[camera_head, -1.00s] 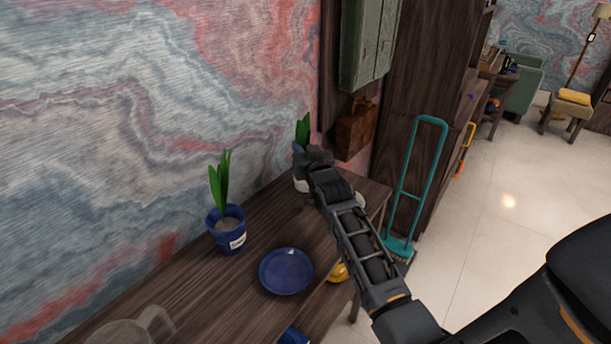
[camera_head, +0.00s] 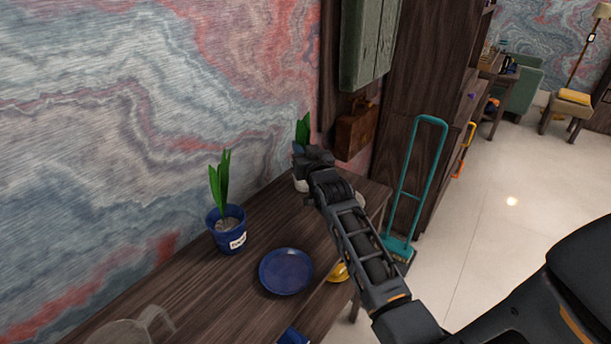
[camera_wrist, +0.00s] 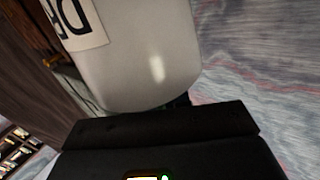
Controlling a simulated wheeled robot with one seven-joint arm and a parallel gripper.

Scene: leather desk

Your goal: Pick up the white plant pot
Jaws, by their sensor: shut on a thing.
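The white plant pot (camera_wrist: 150,55) fills the top middle of the wrist view, close up, with part of a lettered label at its left. In the head view only a sliver of the white pot (camera_head: 301,185) shows behind my gripper, at the far end of the desk. Green leaves (camera_head: 303,128) rise above it. My gripper (camera_head: 312,160) is at the pot and shut on it. The fingertips are mostly hidden, and I cannot tell whether the pot is off the desk (camera_head: 185,290).
A blue plant pot (camera_head: 228,235) and a blue plate (camera_head: 286,271) stand nearer on the desk. A yellow object (camera_head: 338,272) lies by the plate. A teal trolley (camera_head: 398,245) stands beyond the desk's right edge. A brown bag (camera_head: 355,132) is near the wall.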

